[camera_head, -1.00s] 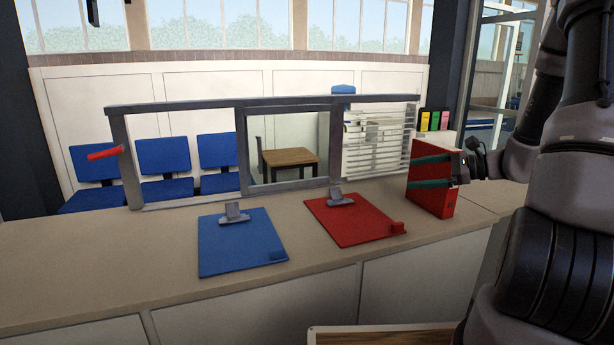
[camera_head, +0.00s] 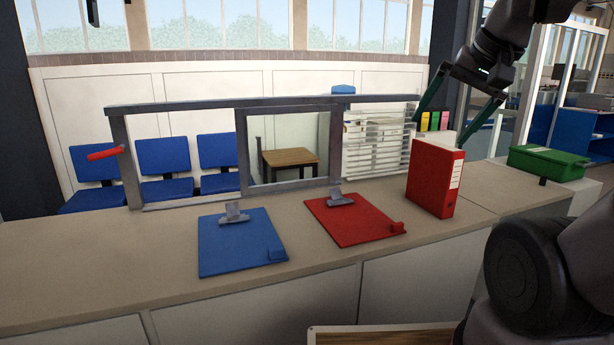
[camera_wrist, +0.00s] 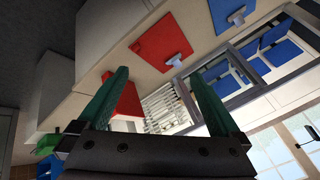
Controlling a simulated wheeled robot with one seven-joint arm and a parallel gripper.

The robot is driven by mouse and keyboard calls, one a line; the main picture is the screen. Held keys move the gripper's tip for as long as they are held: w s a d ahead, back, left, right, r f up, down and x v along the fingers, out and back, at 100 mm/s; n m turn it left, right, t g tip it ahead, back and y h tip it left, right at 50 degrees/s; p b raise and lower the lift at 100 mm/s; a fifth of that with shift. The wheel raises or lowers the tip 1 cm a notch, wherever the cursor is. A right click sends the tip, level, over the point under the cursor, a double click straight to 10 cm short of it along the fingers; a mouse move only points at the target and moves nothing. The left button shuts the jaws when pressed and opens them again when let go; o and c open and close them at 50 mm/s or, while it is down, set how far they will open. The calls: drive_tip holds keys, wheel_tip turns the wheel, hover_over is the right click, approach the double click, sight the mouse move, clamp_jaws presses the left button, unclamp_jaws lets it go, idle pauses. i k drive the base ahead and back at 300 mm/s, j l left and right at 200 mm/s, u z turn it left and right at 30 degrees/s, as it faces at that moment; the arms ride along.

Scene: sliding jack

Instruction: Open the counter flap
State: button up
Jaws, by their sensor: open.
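The counter section right of a seam, which looks like the counter flap (camera_head: 515,197), lies flat and level with the main counter (camera_head: 150,265). My arm hides part of its front. A red binder (camera_head: 435,184) stands upright just left of the seam. My gripper (camera_head: 440,132) is open and empty above and behind the binder, its green fingers spread and pointing down-left. In the wrist view my gripper (camera_wrist: 160,74) shows both fingers apart, with the red binder (camera_wrist: 126,103) seen beyond them, not held.
A green box (camera_head: 548,162) stands at the right end. A blue clipboard (camera_head: 235,243) and a red clipboard (camera_head: 355,222) lie on the counter. A grey-framed sliding screen (camera_head: 240,150) stands along the back edge. The counter's left front is bare.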

sight(503, 192)
drive_tip(key=i+l+z, duration=0.15)
drive_tip(key=l+z, duration=0.25)
drive_tip(key=i+l+z, duration=0.15)
drive_tip(key=z, duration=0.3)
drive_tip(key=i+l+z, duration=0.2)
drive_tip(key=z, duration=0.2)
drive_tip(key=i+z, duration=0.25)
drive_tip(key=z, duration=0.15)
drive_tip(key=i+l, duration=0.1)
drive_tip(key=i, duration=0.3)
drive_tip(key=i+l, duration=0.15)
drive_tip(key=i, duration=0.2)
drive_tip(key=i+l+u, duration=0.1)
drive_tip(key=i+u, duration=0.25)
drive_tip(key=i+l+u, duration=0.25)
drive_tip(key=u, duration=0.15)
drive_tip(key=i+l+u, duration=0.35)
drive_tip(key=i, duration=0.05)
